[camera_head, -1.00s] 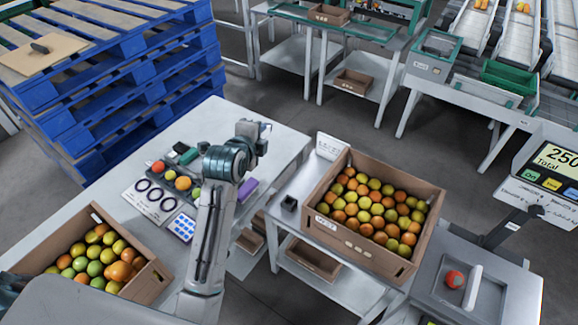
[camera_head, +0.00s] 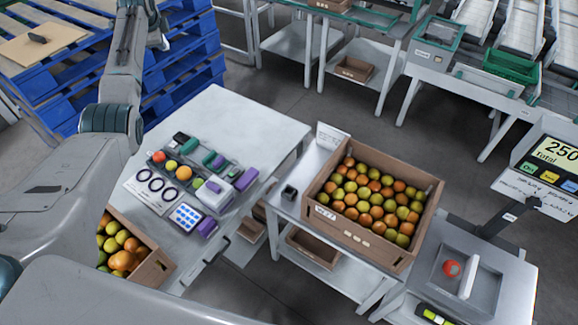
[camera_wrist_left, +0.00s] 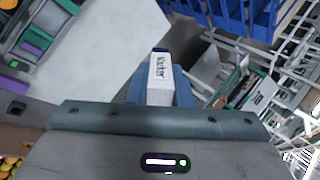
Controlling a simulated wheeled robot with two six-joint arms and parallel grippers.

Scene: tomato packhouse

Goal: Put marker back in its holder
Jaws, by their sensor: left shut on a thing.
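My left gripper (camera_wrist_left: 158,92) is seen in the left wrist view, its blue-grey fingers shut on a white marker (camera_wrist_left: 160,72) lettered "Marker" with a dark end. In the head view my left arm rises along the left side; its fingers and the marker cannot be made out there. A small dark open-topped box (camera_head: 289,192), which looks like the holder, stands on the grey side table (camera_head: 312,170), left of the large fruit crate. The gripper is well away from it. My right gripper is in neither view.
The white table (camera_head: 225,115) carries a grey tray of tomatoes, punnets and purple and green items. A cardboard crate (camera_head: 350,237) of fruit fills much of the side table. A second fruit crate (camera_head: 155,270) is at lower left. Blue pallets (camera_head: 190,75) stand behind.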

